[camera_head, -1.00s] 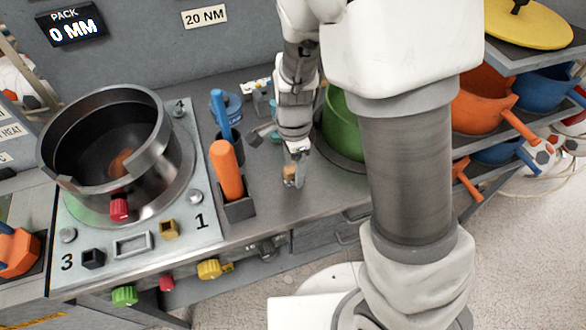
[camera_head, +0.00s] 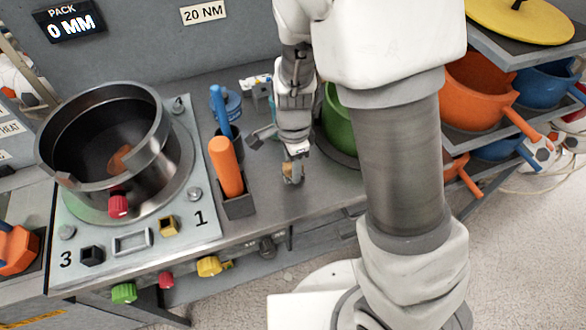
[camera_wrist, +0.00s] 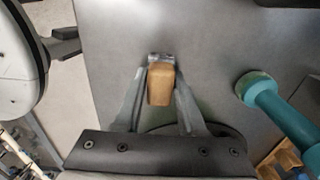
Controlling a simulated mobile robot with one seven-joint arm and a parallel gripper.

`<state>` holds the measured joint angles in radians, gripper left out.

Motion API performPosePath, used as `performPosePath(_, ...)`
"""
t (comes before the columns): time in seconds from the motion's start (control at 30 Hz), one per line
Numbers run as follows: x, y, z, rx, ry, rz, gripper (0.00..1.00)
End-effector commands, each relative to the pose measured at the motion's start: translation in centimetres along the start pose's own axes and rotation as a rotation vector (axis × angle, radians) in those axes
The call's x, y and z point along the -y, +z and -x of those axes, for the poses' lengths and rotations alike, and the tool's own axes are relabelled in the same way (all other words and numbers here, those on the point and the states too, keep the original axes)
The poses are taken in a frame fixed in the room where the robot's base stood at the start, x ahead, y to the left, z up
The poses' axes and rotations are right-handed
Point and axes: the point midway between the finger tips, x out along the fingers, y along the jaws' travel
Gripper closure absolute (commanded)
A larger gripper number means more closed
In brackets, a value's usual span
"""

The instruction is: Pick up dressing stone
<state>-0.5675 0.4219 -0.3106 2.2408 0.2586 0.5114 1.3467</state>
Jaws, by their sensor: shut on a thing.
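The dressing stone appears to be the small tan block (camera_wrist: 161,84) between my gripper's fingers in the wrist view. In the head view my gripper (camera_head: 292,176) is over the grey bench top, right of the orange-handled tool. I cannot tell whether the block touches the bench.
An orange-handled tool (camera_head: 226,166) stands in a dark holder left of my gripper. A green pot (camera_head: 339,122) stands close on the right, partly behind my arm. A large dark metal pot (camera_head: 103,140) sits on the panel at left. Bare bench (camera_head: 267,190) lies around the gripper.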

Motion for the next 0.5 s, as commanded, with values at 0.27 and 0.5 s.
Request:
performPosePath(0.27,0.1,0.1,1.0,0.0,-0.004,0.001,1.0)
performPosePath(0.5,0.1,0.1,5.8,0.001,-0.007,0.003,1.0)
